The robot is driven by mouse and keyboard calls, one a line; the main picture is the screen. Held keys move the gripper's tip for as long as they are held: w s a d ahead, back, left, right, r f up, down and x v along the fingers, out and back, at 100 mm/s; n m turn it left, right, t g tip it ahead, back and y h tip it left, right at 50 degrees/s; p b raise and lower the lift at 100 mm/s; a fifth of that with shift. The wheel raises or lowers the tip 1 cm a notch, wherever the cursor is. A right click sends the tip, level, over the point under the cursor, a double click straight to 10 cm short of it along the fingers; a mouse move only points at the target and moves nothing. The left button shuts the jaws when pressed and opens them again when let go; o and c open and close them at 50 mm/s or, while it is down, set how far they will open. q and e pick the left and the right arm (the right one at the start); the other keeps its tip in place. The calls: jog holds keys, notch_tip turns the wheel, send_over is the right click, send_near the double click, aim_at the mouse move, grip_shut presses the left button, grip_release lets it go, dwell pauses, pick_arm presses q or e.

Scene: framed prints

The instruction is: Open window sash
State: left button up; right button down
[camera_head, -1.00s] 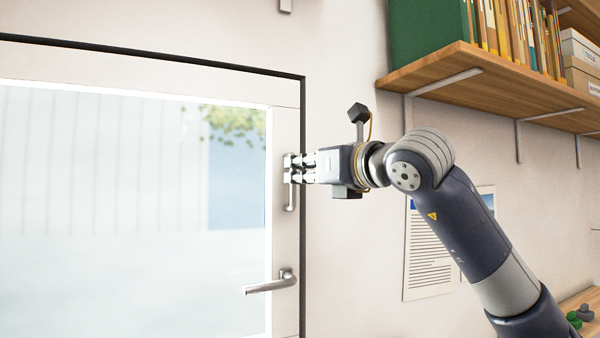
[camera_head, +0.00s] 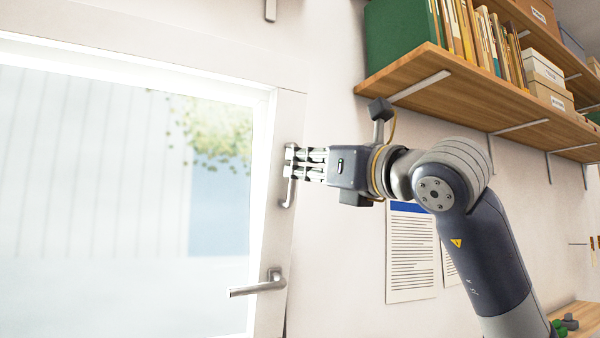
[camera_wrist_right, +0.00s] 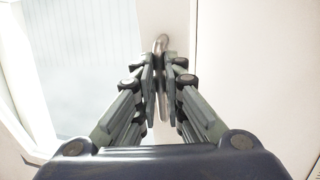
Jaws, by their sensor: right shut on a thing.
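The white-framed window sash (camera_head: 264,220) with its bright glass pane fills the left of the head view. On its right stile is a metal vertical pull handle (camera_head: 287,190), with a lever handle (camera_head: 262,286) below, lying horizontal. My right gripper (camera_head: 296,163) is shut on the upper part of the pull handle. In the right wrist view the pull handle (camera_wrist_right: 160,43) shows between the closed fingers (camera_wrist_right: 163,75), which partly hide it. The sash edge stands in front of the pale wall, and the dark seam beside it is largely hidden. My left gripper is not in view.
A wooden shelf (camera_head: 465,92) on metal brackets holds books, folders and boxes above my right arm. Printed sheets (camera_head: 411,260) hang on the wall behind the arm. A wooden surface with small green and grey objects (camera_head: 563,326) is at the lower right.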

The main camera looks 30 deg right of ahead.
jog(key=shift+r, duration=0.1)
jog(key=c, duration=1.7)
grip_release()
jog(key=shift+s, duration=0.1)
jog(key=v, duration=1.2)
jog(key=shift+d, duration=0.1)
